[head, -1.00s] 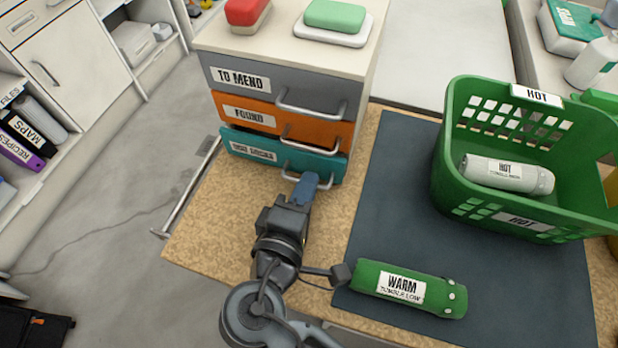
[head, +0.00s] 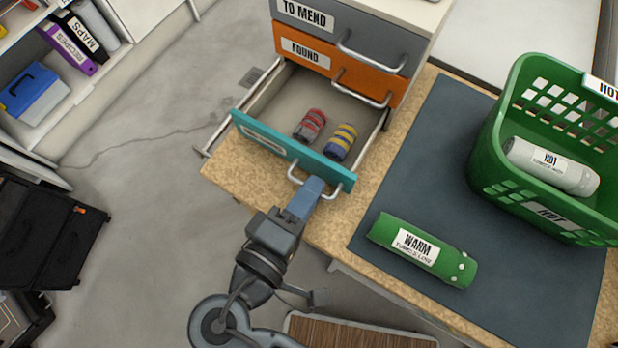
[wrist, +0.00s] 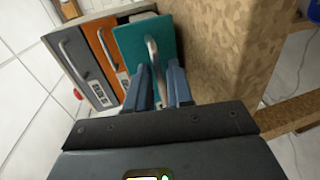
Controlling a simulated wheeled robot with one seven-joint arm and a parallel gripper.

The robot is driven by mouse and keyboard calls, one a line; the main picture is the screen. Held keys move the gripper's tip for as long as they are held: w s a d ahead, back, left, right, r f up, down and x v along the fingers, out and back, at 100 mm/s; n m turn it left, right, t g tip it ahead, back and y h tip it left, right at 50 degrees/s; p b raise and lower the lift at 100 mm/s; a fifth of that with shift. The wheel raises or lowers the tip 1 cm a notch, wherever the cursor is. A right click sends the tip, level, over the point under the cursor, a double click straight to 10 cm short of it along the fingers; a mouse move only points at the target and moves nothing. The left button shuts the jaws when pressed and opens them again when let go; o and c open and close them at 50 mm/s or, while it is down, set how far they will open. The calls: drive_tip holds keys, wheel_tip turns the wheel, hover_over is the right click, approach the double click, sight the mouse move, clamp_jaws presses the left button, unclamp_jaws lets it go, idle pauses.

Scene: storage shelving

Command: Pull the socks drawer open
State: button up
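The teal bottom drawer (head: 292,153) of the small cabinet is pulled well out in the head view. Its front label is too slanted to read. A red-and-grey striped rolled bundle (head: 309,125) and a yellow-and-blue striped one (head: 341,142) lie inside. My gripper (head: 309,188) is at the drawer's metal handle.
The orange FOUND drawer (head: 318,62) and grey TO MEND drawer (head: 390,53) above are shut. A green WARM roll (head: 392,233) lies on the dark mat (head: 400,180) at right, beside a green HOT basket (head: 485,150). Open floor (head: 150,200) lies to the left.

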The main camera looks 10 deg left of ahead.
drive_tip(key=shift+o, duration=0.9)
drive_tip(key=v, duration=0.7)
drive_tip(key=shift+s+b, duration=0.35)
drive_tip(key=shift+a, duration=0.1)
